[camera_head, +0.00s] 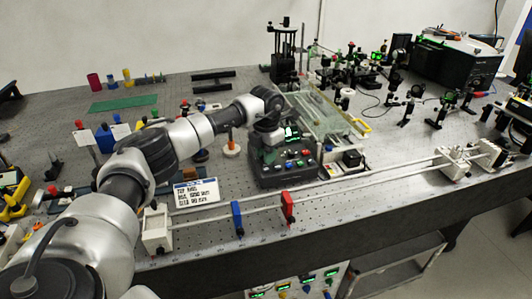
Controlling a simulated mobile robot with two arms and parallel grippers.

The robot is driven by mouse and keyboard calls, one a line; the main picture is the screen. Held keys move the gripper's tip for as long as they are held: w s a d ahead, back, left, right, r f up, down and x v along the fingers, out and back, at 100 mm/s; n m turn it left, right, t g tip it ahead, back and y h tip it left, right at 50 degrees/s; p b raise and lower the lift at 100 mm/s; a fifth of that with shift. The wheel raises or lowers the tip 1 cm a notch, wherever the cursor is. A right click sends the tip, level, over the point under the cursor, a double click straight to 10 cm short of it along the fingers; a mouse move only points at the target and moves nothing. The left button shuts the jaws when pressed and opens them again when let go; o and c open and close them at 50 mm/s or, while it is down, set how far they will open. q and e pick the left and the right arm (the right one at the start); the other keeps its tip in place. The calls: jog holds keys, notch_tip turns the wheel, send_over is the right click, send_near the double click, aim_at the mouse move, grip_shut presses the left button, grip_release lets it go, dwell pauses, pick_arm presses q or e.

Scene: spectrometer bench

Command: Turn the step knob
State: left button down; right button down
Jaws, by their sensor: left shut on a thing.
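A black control box (285,173) with green-lit displays and several coloured buttons and knobs on its sloped panel stands on the bench near the middle. My left arm reaches in from the left, and my left gripper (266,135) points down at the upper left of this box. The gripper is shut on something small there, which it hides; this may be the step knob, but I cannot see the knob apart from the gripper. My right gripper is not in view.
A white label card (196,193) lies left of the box. A long rail with a blue holder (237,217) and a red holder (288,206) runs along the front edge. Optics mounts (394,80) crowd the back right.

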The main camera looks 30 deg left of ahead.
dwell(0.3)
pick_arm(q)
jog(key=c, duration=1)
grip_release()
jog(key=shift+r, duration=0.1)
notch_tip(320, 180, up, 11)
jog(key=b, duration=0.1)
jog(key=shift+f, duration=0.2)
